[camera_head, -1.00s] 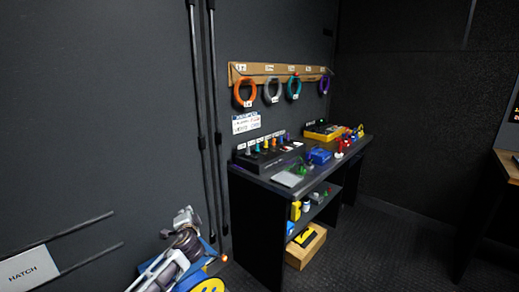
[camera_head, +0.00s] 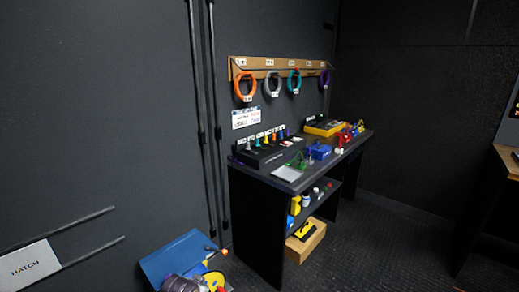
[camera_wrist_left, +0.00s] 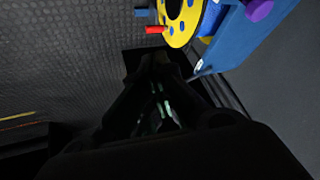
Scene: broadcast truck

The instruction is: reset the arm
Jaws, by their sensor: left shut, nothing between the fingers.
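My left gripper (camera_wrist_left: 158,70) shows dark in the left wrist view, its fingers closed together with nothing held. My right arm and gripper are not in view.
A blue panel (camera_head: 178,252) stands low by the wall, close to my left arm. A black workbench (camera_head: 256,220) with small items stands right of it, under a wooden rack (camera_head: 278,70) of coiled cables. Dark floor (camera_head: 375,250) right of the bench is clear.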

